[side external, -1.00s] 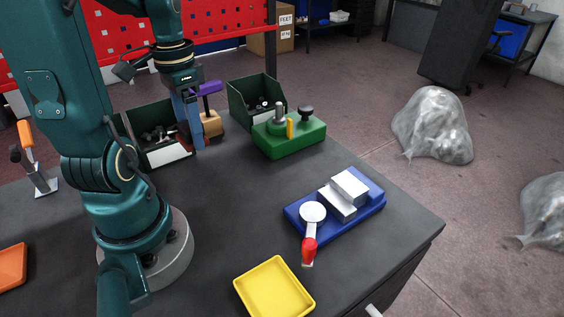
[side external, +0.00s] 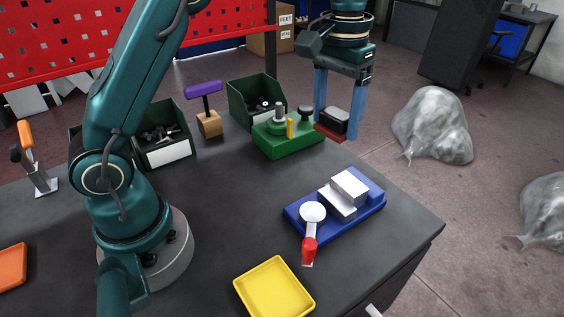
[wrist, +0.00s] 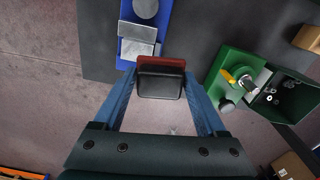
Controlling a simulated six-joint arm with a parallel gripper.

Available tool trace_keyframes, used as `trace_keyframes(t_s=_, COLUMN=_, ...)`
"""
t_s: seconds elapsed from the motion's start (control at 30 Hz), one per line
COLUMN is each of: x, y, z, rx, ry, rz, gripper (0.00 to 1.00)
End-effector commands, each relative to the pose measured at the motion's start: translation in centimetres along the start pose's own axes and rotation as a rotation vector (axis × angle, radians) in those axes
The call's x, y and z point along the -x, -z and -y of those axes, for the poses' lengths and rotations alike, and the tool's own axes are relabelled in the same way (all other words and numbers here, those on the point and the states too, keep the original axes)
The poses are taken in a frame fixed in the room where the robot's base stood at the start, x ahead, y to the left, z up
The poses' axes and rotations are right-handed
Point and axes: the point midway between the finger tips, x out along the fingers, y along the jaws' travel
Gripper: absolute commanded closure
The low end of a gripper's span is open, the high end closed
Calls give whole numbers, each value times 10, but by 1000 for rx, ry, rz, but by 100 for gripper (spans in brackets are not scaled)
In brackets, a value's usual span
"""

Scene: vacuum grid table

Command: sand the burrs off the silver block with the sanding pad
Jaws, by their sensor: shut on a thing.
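The silver block (side external: 346,191) sits in the blue fixture (side external: 372,206) near the table's right edge. A round silver clamp part with a red handle (side external: 309,247) stands at the fixture's left end. The block also shows at the top of the wrist view (wrist: 136,49). My gripper (side external: 336,126) is shut on the sanding pad (side external: 334,119), which has a black body and a dark red face. The pad shows between the blue fingers in the wrist view (wrist: 161,80). It is in the air behind the fixture, apart from the block.
A green fixture (side external: 304,143) with posts and a knob stands left of my gripper. Dark green bins (side external: 166,152) and a wooden block with a purple-topped tool (side external: 208,121) are farther left. A yellow tray (side external: 274,288) lies in front. The middle of the table is clear.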

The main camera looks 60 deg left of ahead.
Motion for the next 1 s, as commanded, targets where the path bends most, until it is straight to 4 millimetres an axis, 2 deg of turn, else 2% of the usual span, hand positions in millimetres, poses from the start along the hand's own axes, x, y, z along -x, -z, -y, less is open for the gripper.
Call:
trace_keyframes(t_s=0.03, x=-4, y=-2, z=-15, rx=-46, ry=0, rz=3, gripper=71)
trace_keyframes(t_s=0.1, x=-8, y=-5, z=-28, rx=-86, ry=0, rz=10, gripper=71)
trace_keyframes(t_s=0.23, x=-13, y=-12, z=-42, rx=-129, ry=3, rz=25, gripper=71)
trace_keyframes(t_s=0.47, x=-21, y=-13, z=-44, rx=-138, ry=3, rz=27, gripper=71)
trace_keyframes(t_s=1.0, x=-68, y=-14, z=-43, rx=-137, ry=4, rz=28, gripper=71)
